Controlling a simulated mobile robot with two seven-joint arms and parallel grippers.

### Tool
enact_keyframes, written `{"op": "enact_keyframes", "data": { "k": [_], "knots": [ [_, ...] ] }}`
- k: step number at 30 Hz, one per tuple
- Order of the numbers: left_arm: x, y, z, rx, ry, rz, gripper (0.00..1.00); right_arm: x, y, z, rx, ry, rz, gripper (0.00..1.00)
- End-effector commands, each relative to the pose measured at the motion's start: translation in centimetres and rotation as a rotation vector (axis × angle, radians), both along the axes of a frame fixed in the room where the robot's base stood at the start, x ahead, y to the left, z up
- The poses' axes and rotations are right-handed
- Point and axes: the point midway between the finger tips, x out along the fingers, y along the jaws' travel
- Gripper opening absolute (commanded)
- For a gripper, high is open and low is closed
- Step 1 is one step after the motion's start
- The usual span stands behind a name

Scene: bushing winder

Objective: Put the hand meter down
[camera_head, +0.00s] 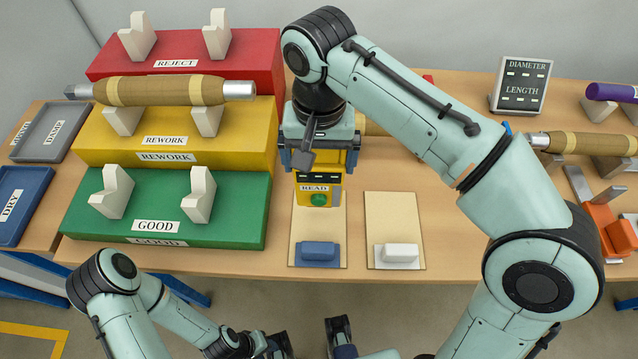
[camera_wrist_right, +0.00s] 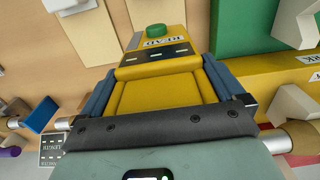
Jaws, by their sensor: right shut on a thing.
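The yellow hand meter (camera_head: 308,190), with a dark display, a READ label and a green button, is in my right gripper (camera_head: 318,160). In the right wrist view the blue fingers are shut on both sides of the hand meter (camera_wrist_right: 160,92). In the head view the meter is over the back of the left tan pad (camera_head: 303,228), which has a blue block (camera_head: 318,252) at its front. I cannot tell whether it touches the pad. My left gripper is low at the bottom edge, partly cut off; its opening is unclear.
A tan pad with a white block (camera_head: 396,253) lies to the right. Red (camera_head: 262,60), yellow (camera_head: 255,135) and green (camera_head: 245,205) stepped stands are at left; a wound bushing (camera_head: 165,91) rests on the yellow REWORK stand. A DIAMETER/LENGTH display (camera_head: 521,85) stands behind right.

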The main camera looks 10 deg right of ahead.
Motion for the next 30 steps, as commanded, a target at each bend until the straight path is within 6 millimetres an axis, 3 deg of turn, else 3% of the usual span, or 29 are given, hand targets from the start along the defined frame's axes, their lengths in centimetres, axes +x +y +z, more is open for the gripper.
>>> {"op": "enact_keyframes", "data": {
  "k": [15, 28, 29, 30],
  "knots": [
    [0.2, 0.0, -1.7, 0.002, -0.014, 0.003, 0.43, 0.0, 0.0, -6.2, 0.001, -0.001, -0.001, 0.36],
    [0.3, 0.0, -1.8, 0.003, -0.018, 0.004, 0.43, 0.0, 0.0, -6.7, 0.001, -0.001, -0.001, 0.36],
    [0.3, 0.0, -1.7, 0.003, -0.018, 0.004, 0.43, 0.0, 0.0, -6.7, 0.0, -0.001, -0.001, 1.0],
    [0.3, 0.0, -1.7, 0.003, -0.018, 0.004, 0.43, 0.0, 0.0, -6.7, 0.001, -0.001, -0.001, 1.0]
  ]
}}
